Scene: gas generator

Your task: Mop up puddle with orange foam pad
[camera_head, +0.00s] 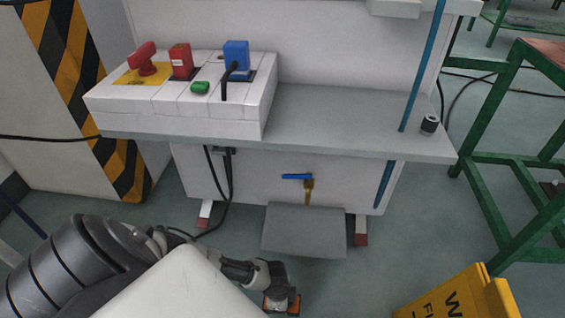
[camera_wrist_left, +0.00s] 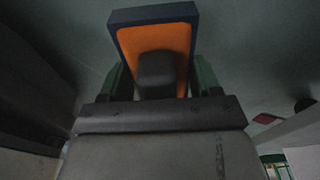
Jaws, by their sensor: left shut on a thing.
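The orange foam pad (camera_wrist_left: 152,38) fills the upper middle of the left wrist view. It has an orange face, a dark border and a grey block on it. My left gripper (camera_wrist_left: 161,80) is shut on the pad, with a finger on each side of the block. In the head view the gripper (camera_head: 279,292) is low at the bottom centre, and a bit of orange pad (camera_head: 294,305) shows beside it. I cannot make out a puddle on the floor, or whether the pad touches the floor. My right gripper is not in view.
A workbench (camera_head: 350,142) carries a white switch box (camera_head: 180,110). A grey tray (camera_head: 304,232) sits low in front of it. A yellow sign (camera_head: 460,295) stands at lower right. A green metal frame (camera_head: 500,160) is at right. Floor between tray and sign is clear.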

